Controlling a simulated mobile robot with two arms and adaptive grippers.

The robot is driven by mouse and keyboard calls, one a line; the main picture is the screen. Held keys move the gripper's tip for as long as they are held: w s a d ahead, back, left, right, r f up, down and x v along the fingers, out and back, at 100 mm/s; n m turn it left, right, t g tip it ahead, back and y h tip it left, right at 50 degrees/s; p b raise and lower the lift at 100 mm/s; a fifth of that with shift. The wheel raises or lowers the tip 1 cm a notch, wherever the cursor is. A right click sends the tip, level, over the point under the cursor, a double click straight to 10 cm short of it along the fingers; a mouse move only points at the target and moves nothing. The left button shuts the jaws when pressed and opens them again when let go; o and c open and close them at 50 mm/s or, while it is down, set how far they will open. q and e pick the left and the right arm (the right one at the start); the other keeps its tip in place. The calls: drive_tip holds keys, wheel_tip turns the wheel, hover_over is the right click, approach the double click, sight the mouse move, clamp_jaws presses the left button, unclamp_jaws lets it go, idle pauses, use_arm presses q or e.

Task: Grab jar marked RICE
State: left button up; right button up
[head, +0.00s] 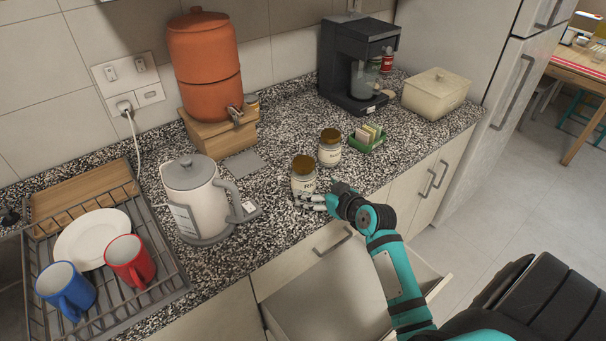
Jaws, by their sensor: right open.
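Two glass jars with brown lids stand upright on the speckled counter. The nearer jar (303,181) has a pale label whose letters seem to begin with R, but they are too small to read surely. The farther jar (330,154) stands just behind it to the right, and its label is also not clearly readable. My right gripper (312,202) is open, with its fingers pointing left, low at the front of the nearer jar. Nothing shows between the fingers, and I cannot tell whether they touch the jar. My left gripper is not in view.
A white kettle (194,195) stands left of the jars. A green tray of packets (369,140), a coffee maker (356,65) and a cream bread box (436,92) stand to the right. A drawer (330,295) is open below my right arm. A dish rack (170,255) is far left.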

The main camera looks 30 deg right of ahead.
sight(310, 186)
drive_tip(key=shift+x, duration=1.1)
drive_tip(key=shift+w+p, duration=0.3)
drive_tip(key=shift+p, duration=0.05)
drive_tip(key=p+x, duration=0.1)
drive_tip(key=x, duration=0.2)
drive_tip(key=shift+w+a+f, duration=0.1)
drive_tip(key=shift+w+f, duration=0.4)
drive_tip(key=shift+w, duration=0.15)
drive_tip(key=c, duration=1.8)
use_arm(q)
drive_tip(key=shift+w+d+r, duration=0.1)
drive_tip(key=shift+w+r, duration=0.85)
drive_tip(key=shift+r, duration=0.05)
use_arm(e)
drive_tip(key=shift+o, duration=0.2)
drive_tip(key=shift+r, duration=0.1)
